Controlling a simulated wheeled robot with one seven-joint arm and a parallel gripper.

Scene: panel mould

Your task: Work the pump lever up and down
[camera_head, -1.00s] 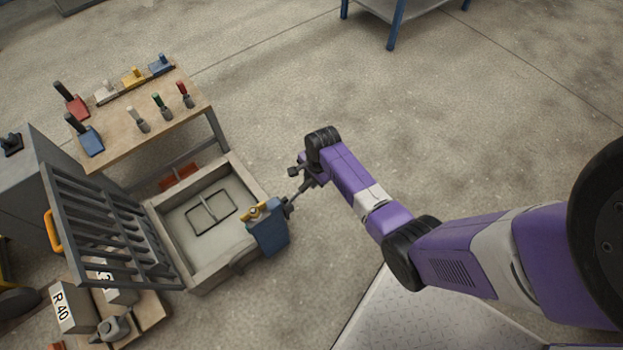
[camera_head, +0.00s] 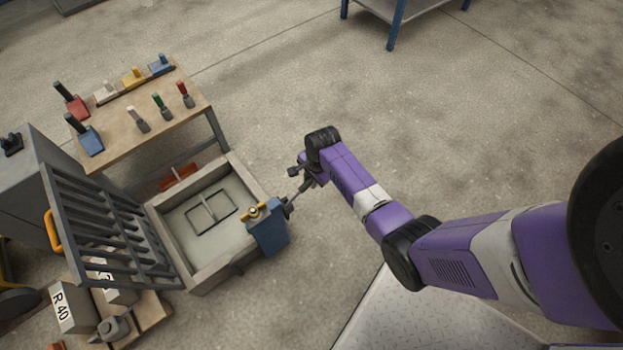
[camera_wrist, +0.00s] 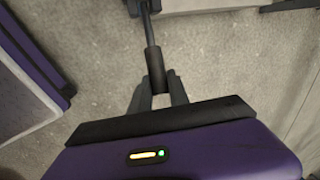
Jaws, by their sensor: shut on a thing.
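The pump is a blue box (camera_head: 268,235) with a yellow fitting on top, fixed at the right side of the mould. Its dark lever (camera_head: 291,206) sticks out to the upper right. In the wrist view the lever (camera_wrist: 151,35) is a thin dark rod with a thicker black grip. My gripper (camera_wrist: 158,88) is shut on that grip, one finger on each side. In the head view my gripper (camera_head: 302,186) is at the lever's outer end, small and partly hidden by my wrist.
The grey mould tray (camera_head: 195,275) holds a thin rectangular frame. A raised slatted grate (camera_head: 100,222) stands at its left. A wooden bench (camera_head: 150,140) with several coloured hand tools is behind. Weights, one marked R 40 (camera_head: 72,308), lie front left.

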